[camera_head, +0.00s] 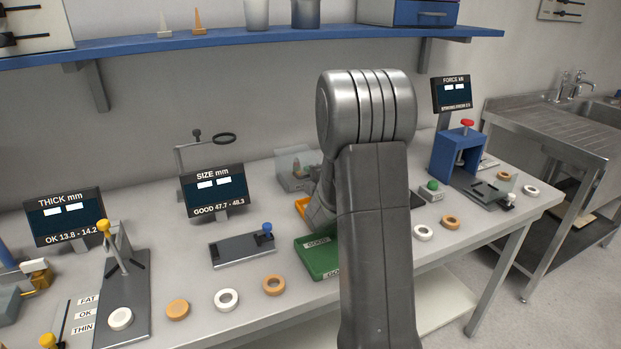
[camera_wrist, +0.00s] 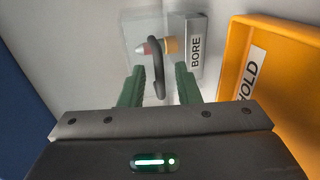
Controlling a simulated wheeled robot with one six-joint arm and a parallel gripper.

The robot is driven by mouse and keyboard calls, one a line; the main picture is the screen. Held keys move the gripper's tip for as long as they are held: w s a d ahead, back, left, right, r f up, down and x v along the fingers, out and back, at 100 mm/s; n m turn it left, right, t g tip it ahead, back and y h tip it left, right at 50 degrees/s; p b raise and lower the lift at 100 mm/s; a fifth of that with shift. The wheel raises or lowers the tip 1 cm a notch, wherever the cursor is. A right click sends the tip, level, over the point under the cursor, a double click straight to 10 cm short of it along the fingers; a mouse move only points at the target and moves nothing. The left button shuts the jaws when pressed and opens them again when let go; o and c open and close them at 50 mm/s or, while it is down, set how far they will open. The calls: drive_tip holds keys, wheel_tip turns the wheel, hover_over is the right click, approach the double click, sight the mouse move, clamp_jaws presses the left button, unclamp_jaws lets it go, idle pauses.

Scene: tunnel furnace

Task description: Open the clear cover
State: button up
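The clear cover (camera_head: 291,163) is a see-through box near the wall in the head view, partly hidden by my arm. In the wrist view the clear cover (camera_wrist: 133,22) shows ahead, with a dark curved handle (camera_wrist: 157,66) on its near side. A red and orange-tipped item (camera_wrist: 155,47) shows behind the handle. My gripper (camera_wrist: 159,78) is open, its two green fingers on either side of the handle with a gap to each. In the head view the fingers are hidden behind my arm.
A grey block marked BORE (camera_wrist: 195,52) stands right of the cover. An orange tray marked HOLD (camera_wrist: 232,72) is close on the right. In the head view, the SIZE display (camera_head: 214,190) and a green tray (camera_head: 318,262) are nearby.

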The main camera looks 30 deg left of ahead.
clamp_jaws()
drive_tip(key=shift+r, duration=0.15)
